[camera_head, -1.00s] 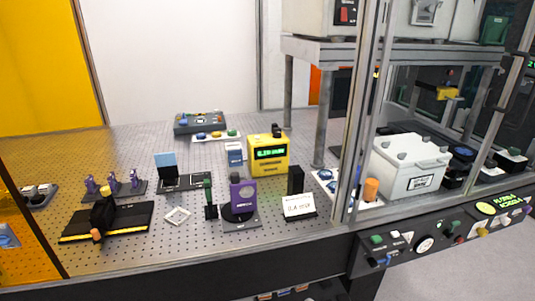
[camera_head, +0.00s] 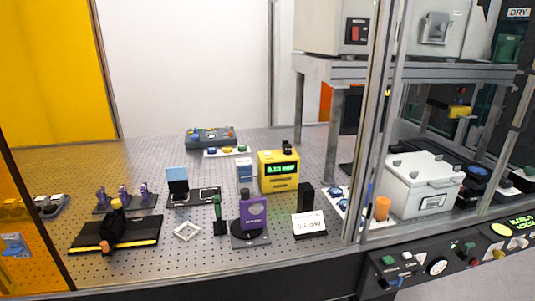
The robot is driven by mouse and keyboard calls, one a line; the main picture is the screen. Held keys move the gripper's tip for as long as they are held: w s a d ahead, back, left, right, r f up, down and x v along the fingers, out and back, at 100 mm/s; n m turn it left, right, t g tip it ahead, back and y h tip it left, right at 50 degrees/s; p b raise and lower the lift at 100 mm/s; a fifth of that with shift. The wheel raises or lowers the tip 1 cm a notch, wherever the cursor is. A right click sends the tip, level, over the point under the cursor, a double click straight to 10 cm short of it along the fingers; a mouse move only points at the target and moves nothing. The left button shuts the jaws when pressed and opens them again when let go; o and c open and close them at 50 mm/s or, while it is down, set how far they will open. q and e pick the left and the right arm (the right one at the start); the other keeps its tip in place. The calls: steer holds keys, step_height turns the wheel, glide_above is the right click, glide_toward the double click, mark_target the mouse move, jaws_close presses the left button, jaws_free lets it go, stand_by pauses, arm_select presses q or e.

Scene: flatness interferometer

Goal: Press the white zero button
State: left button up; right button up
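A small white button (camera_head: 407,256) sits on the dark control panel (camera_head: 455,272) at the lower right, beside a green button (camera_head: 388,260). Its label is too small to read, so I cannot tell for sure that it is the zero button. A yellow box (camera_head: 278,183) with a green digital readout stands on the perforated bench. Neither of my grippers is in view, and nothing touches the panel.
The perforated metal bench (camera_head: 160,265) holds a purple stand (camera_head: 252,212), a black and yellow slide (camera_head: 90,233) and a white sign (camera_head: 309,224). A metal post (camera_head: 374,120) rises at the bench's right. A white lidded case (camera_head: 422,188) stands behind the panel.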

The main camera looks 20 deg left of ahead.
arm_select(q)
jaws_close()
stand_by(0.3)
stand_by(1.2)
